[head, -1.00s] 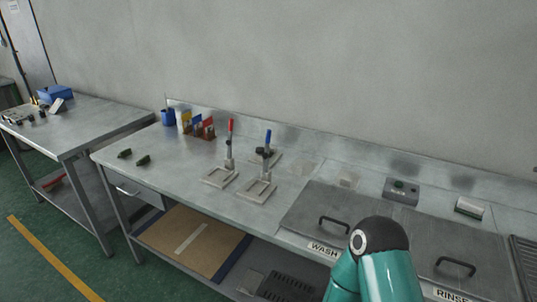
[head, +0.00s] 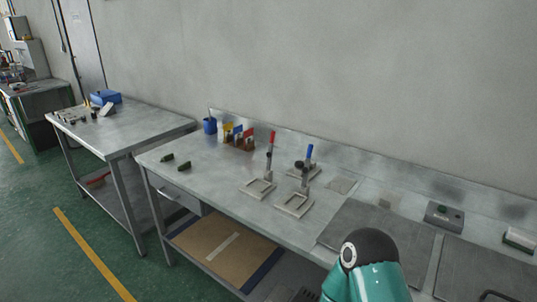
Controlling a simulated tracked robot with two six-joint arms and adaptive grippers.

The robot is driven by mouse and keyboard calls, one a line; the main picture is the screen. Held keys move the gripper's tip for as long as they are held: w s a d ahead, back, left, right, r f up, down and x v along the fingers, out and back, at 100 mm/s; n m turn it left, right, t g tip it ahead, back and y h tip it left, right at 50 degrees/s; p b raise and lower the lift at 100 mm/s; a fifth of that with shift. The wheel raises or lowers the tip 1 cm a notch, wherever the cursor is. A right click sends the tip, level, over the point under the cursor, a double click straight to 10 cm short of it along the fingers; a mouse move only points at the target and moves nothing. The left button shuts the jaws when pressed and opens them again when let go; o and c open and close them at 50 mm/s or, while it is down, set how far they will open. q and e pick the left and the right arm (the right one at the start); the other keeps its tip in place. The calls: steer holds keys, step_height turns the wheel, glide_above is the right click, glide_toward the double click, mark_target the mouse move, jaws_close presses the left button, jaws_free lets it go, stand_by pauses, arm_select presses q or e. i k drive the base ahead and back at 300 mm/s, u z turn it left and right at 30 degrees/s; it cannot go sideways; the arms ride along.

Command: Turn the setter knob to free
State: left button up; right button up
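No knob marked as a setter can be made out for sure at this distance. Two small stands with toggle levers stand on the metal bench, one with a red handle (head: 271,143) and one with a blue handle (head: 309,153). A small dark knob-like part (head: 299,168) shows beside the blue-handled stand. A grey box with a green button (head: 444,215) sits at the back right of the bench. A teal arm link of mine is at the lower right. Neither of my grippers is in view.
The bench (head: 225,182) also holds a blue cup (head: 210,126), coloured cards in a holder (head: 240,138) and two small dark green parts (head: 184,166). A second table (head: 150,130) with a blue box (head: 105,97) stands to the left. Green floor is open at the lower left.

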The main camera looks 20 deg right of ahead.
mark_target(300, 164)
steer(key=u, duration=0.15)
steer(key=i, duration=1)
steer(key=z, duration=0.25)
